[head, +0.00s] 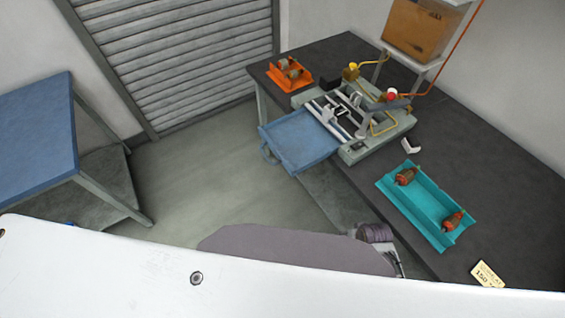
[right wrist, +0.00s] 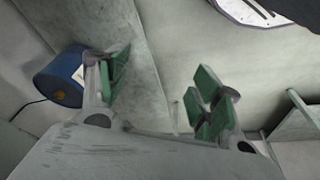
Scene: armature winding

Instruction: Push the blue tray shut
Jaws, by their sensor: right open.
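The blue tray (head: 300,140) is pulled out from the winding machine (head: 352,118) and overhangs the bench's left edge in the head view. Its handle (head: 268,154) is at its left end. The tray looks empty. My right gripper (right wrist: 155,90) is open and empty in the right wrist view, with green finger pads apart and the floor behind. The tray cannot be made out in that view. Neither gripper shows in the head view, so their distance from the tray cannot be told.
A teal tray (head: 428,221) with two armatures lies on the dark bench (head: 480,205). An orange tray (head: 270,72) with parts sits at the back. A blue-topped table (head: 35,135) stands left. Open floor (head: 200,185) lies between. The right wrist view shows a blue cylinder (right wrist: 58,80).

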